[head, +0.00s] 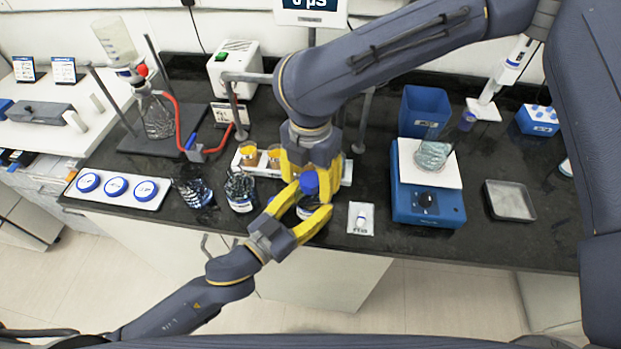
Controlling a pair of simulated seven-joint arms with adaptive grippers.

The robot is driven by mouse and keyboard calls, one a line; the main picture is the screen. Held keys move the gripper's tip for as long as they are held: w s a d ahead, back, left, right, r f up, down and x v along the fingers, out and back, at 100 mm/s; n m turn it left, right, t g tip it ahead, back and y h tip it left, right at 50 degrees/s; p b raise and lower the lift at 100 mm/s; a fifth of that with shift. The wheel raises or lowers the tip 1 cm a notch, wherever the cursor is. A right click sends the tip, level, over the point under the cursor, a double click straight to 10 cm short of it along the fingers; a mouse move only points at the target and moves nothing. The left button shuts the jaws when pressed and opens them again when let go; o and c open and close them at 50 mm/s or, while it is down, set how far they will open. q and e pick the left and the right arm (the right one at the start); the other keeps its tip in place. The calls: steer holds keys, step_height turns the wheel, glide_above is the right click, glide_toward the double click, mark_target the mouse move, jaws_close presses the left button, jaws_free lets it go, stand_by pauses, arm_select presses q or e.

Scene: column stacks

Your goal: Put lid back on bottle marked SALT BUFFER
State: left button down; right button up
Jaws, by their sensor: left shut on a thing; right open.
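My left gripper (318,203) reaches in from the lower left, its yellow fingers shut around a small glass bottle (306,211) near the front edge of the bench. A blue lid (309,183) sits at the top of this bottle; whether it is fully seated I cannot tell. My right gripper (311,178) comes down from above, its yellow fingers open on either side, just behind the lid. The bottle's label is hidden by the fingers, so SALT BUFFER cannot be read.
Glass bottles (241,191) stand to the left, beside a white tray with blue lids (117,187). A white rack (346,173) is behind the grippers. A blue balance (428,205) and a grey dish (510,201) are right. A small card (360,218) lies near the front edge.

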steer(key=shift+r, duration=0.1)
step_height(320, 180, up, 12)
stand_by(0.5)
arm_select(q)
steer(key=shift+c, duration=1.5)
jaws_free()
steer(key=v, duration=1.2)
